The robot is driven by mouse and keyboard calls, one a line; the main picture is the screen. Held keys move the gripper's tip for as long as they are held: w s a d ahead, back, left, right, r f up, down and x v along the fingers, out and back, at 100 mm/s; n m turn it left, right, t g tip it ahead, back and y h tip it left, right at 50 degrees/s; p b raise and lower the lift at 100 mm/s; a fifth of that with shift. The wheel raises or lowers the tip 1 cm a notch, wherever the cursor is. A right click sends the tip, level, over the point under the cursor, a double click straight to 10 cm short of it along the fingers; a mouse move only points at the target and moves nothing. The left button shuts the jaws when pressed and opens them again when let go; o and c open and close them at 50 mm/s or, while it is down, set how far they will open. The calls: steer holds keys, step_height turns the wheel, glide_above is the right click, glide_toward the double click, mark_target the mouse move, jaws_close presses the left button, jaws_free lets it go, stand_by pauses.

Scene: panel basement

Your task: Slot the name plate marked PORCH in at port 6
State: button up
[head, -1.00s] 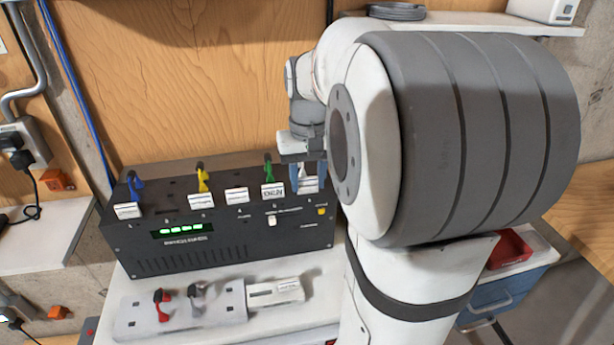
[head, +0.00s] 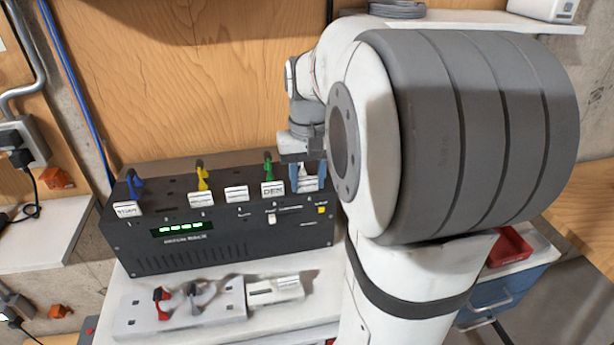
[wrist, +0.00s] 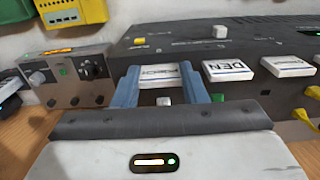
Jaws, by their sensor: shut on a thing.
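The white PORCH name plate (wrist: 161,75) is between the blue fingertips of my gripper (wrist: 160,90) in the wrist view. My gripper (head: 308,178) is shut on it. In the head view, the plate (head: 309,184) is at the right end of the black rack's (head: 225,237) top front edge, right of the DEN plate (head: 272,188). The slot at port 6 is hidden under the plate and fingers, so I cannot tell how deep the plate sits.
Other white plates stand along the rack's front edge, with blue, yellow and green plugs behind them. A pale holder (head: 180,312) with a red and a grey plug lies in front. A grey control box (wrist: 75,78) stands close by in the wrist view.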

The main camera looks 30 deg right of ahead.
steer(key=o, duration=1.4)
steer(key=shift+r, duration=0.1)
steer(key=shift+r+p, duration=3)
steer(key=shift+r, duration=0.7)
steer(key=s+a+f+n+t+b, duration=0.1)
steer(key=s+a+f, duration=0.1)
steer(key=s+a, duration=0.2)
steer(key=s+a+f+n+t+b, duration=0.1)
steer(key=s+a+f, duration=0.2)
steer(key=s+a, duration=0.1)
steer(key=s+a+f+n+t+b, duration=0.1)
steer(key=s+a+f, duration=0.1)
steer(key=s+a, duration=0.2)
steer(key=shift+s+a+f, duration=0.15)
steer(key=shift+s+f, duration=0.15)
steer(key=shift+f, duration=0.1)
